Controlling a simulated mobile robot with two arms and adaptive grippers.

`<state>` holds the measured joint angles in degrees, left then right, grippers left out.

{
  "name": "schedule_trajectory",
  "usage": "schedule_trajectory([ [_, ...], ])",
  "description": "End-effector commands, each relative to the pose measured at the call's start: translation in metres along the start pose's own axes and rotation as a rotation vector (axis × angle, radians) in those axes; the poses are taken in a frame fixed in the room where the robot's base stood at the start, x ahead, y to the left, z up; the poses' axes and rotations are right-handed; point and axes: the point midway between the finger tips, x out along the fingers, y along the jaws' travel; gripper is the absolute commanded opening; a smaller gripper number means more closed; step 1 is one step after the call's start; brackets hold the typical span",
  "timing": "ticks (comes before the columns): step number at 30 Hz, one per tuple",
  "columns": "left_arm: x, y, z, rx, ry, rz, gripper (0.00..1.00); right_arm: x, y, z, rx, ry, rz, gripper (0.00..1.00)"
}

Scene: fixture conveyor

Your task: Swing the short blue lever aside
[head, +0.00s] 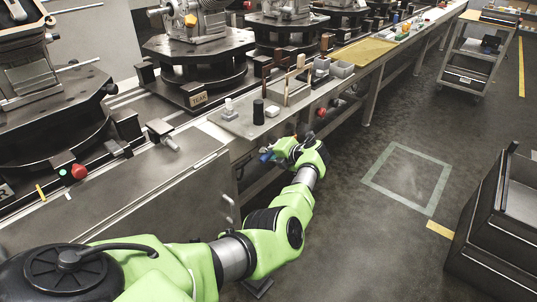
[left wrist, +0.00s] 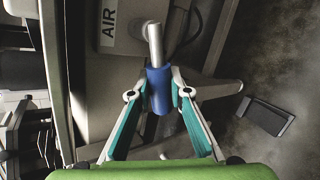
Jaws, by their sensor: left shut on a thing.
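The short blue lever (left wrist: 158,88) shows in the left wrist view as a blue sleeve on a bare metal rod, beside a panel marked AIR (left wrist: 109,22). In the head view, a small patch of its blue (head: 266,157) shows below the bench edge. My left gripper (left wrist: 160,96) has its teal-padded fingers on both sides of the blue sleeve and is shut on it. In the head view, the left gripper (head: 275,153) is at the bench's front side. My right gripper is not in view.
The bench top (head: 245,125) above carries a black cylinder (head: 258,112), wooden pieces and grey bins (head: 341,69). A grey cabinet (head: 130,205) stands left of the gripper. Open floor with a taped square (head: 405,177) lies right. Dark crates (head: 500,220) and a trolley (head: 470,60) stand farther right.

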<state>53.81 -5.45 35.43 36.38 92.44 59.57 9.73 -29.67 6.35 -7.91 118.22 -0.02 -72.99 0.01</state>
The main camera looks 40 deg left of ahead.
Motion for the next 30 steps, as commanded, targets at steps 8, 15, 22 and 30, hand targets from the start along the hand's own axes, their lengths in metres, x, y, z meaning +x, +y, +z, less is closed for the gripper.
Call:
schedule_trajectory([
  [8,0.0,0.0,0.0,0.001,0.0,0.001,0.35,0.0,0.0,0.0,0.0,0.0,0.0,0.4],
  [15,-0.001,0.0,0.0,0.0,0.0,0.001,0.35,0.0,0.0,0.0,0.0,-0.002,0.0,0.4],
  [22,-0.019,-0.001,0.001,-0.002,-0.003,-0.001,0.35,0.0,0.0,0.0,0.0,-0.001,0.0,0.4],
  [30,-0.059,-0.001,0.001,-0.001,-0.002,-0.001,0.35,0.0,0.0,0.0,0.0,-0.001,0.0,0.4],
])
